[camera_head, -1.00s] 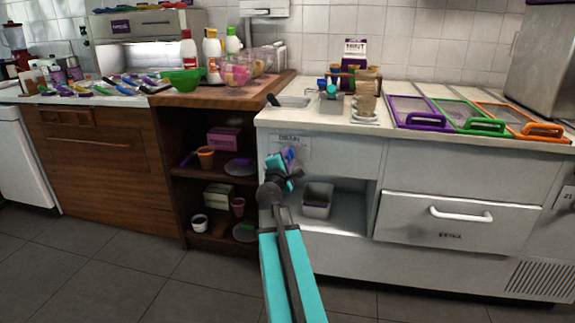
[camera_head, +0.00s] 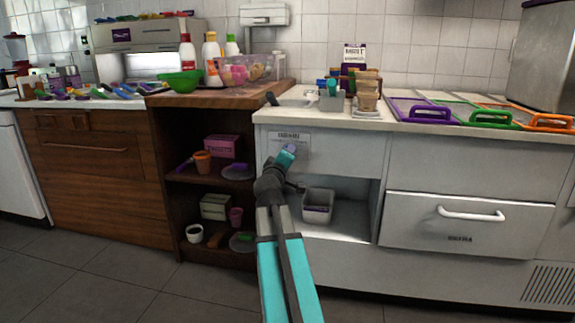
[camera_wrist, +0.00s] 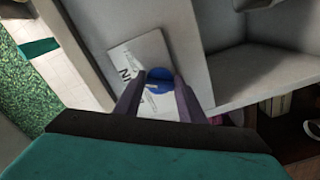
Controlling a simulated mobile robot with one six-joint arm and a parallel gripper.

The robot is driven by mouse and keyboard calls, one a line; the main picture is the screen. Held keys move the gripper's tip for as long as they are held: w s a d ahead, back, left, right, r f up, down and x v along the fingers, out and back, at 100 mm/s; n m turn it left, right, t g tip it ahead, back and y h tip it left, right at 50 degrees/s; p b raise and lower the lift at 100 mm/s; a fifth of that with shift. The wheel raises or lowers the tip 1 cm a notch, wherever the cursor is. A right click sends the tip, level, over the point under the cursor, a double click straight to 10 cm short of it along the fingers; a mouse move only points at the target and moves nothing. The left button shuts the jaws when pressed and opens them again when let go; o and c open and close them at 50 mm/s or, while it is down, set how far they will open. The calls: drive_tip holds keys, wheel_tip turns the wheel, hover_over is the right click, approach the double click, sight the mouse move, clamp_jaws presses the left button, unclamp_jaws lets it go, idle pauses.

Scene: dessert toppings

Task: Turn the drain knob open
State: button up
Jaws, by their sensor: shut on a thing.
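The blue drain knob (camera_wrist: 158,76) sits on a pale label plate (camera_wrist: 137,58) on the white counter front, seen in the wrist view. My gripper (camera_wrist: 158,88) has its two purple fingers around the knob, one on each side, shut on it. In the head view my gripper (camera_head: 286,153) is against the panel just below the counter edge, at the drain label (camera_head: 290,136). It hides the knob there. The knob's exact turn angle is hard to tell.
An open shelf space below the panel holds a grey container (camera_head: 317,207). A small sink (camera_head: 297,101) is in the counter above. A wide drawer (camera_head: 460,222) is to the right, and dark wooden shelves (camera_head: 208,172) with cups and boxes stand to the left.

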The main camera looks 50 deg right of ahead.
drive_tip(key=shift+w+a+f+m+b, duration=0.1)
drive_tip(key=shift+m+b, duration=0.6)
drive_tip(key=shift+m, duration=0.05)
drive_tip(key=shift+w+a+f+m+b, duration=0.1)
drive_tip(key=shift+m+b, duration=0.6)
drive_tip(key=shift+m, duration=0.05)
drive_tip(key=shift+r, duration=0.1)
drive_tip(key=o, duration=1)
drive_tip(key=shift+o, duration=0.2)
drive_tip(key=shift+d, duration=0.1)
drive_tip(key=shift+s, duration=0.15)
